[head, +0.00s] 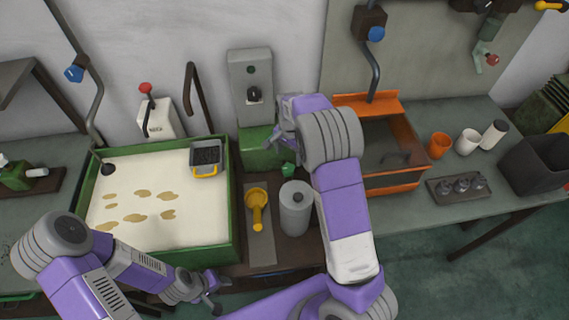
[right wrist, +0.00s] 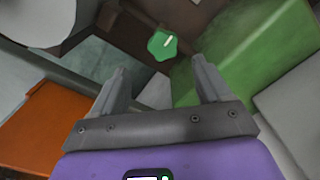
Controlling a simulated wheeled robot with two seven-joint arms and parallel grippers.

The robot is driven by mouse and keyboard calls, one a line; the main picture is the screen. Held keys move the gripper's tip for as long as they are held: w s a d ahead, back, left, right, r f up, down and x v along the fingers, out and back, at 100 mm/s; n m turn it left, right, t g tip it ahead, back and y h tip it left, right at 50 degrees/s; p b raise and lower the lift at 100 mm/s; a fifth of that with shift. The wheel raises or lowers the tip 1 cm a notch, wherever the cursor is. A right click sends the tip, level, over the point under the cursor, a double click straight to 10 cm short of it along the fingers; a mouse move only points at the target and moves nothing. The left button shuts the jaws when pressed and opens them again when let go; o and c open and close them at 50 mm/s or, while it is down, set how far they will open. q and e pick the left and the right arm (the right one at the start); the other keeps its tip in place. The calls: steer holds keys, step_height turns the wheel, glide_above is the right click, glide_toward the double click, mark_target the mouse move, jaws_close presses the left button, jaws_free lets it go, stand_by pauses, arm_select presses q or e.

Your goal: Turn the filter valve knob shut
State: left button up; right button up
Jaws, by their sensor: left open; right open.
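A green lobed knob (head: 289,170), which I take for the filter valve knob, sits low in front of the green box, left of the orange-rimmed tank. In the right wrist view the knob (right wrist: 162,44) has a white mark and shows beyond the gap between my fingertips. My right gripper (right wrist: 160,72) is open and empty, apart from the knob. In the head view my right gripper (head: 284,138) is above the knob, partly hidden by its own wrist. My left gripper (head: 214,292) is open and empty at the lower left, in front of the green-rimmed vat.
The green-rimmed vat (head: 235,235) is left, the orange-rimmed tank (head: 412,182) right. Other coloured handles include a blue knob (head: 74,73) and a red knob (head: 145,88).

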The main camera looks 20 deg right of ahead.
mark_target(289, 168)
steer(key=shift+w+f, duration=0.3)
steer(key=shift+f, duration=0.5)
step_height(289, 168, down, 6)
steer(key=shift+s+f+b, duration=0.1)
steer(key=shift+f+b, duration=0.15)
steer(key=shift+b, duration=0.35)
steer(key=shift+c, duration=0.4)
steer(key=c, duration=0.9)
